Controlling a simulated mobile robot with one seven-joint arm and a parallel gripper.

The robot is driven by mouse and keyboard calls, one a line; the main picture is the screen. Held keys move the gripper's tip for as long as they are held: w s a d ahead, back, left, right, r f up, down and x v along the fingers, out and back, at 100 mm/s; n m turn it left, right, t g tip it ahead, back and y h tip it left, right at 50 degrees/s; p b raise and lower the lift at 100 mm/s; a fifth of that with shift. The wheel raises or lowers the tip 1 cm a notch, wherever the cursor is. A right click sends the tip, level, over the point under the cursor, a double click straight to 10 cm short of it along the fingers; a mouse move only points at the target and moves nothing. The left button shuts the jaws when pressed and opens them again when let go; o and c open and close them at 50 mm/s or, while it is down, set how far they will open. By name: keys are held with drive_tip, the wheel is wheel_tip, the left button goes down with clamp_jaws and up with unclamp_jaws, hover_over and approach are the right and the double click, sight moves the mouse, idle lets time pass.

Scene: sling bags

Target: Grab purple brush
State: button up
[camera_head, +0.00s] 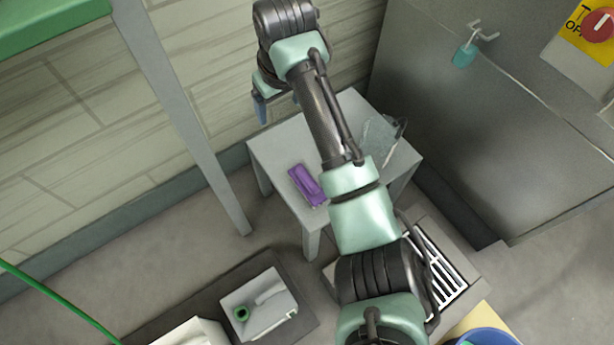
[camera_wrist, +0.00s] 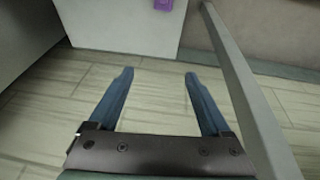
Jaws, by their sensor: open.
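The purple brush (camera_head: 307,185) lies on the small grey table (camera_head: 277,148), near its left front edge. A bit of the purple brush (camera_wrist: 163,4) also shows at the top edge of the wrist view, mostly cut off. My gripper (camera_head: 261,112) is above and beyond the brush, near the wall side of the table, apart from it. In the wrist view my gripper (camera_wrist: 159,75) has its two blue fingers spread wide with nothing between them.
A greyish translucent item (camera_head: 378,138) lies on the table's right side, partly behind my arm. A grey metal post (camera_head: 180,110) stands left of the table. A grey cabinet (camera_head: 490,120) stands to the right. A white container (camera_head: 262,305) sits on a dark mat below.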

sight(307, 178)
drive_tip(key=s+d+f+g+b, duration=0.1)
drive_tip(key=f, duration=0.2)
drive_tip(key=s+d+f+g+b, duration=0.1)
drive_tip(key=d+f, duration=0.1)
drive_tip(key=f, duration=0.2)
drive_tip(key=s+d+f+g+h+b, duration=0.1)
drive_tip(key=f+b, duration=0.1)
drive_tip(key=f, duration=0.2)
drive_tip(key=shift+s+d+f, duration=0.1)
drive_tip(key=shift+s+d, duration=0.1)
drive_tip(key=shift+d, duration=0.2)
wheel_tip(307, 178, down, 8)
drive_tip(key=b, duration=0.5)
drive_tip(key=shift+r, duration=0.2)
wheel_tip(307, 178, down, 5)
drive_tip(key=b, duration=0.5)
drive_tip(key=shift+s, duration=0.15)
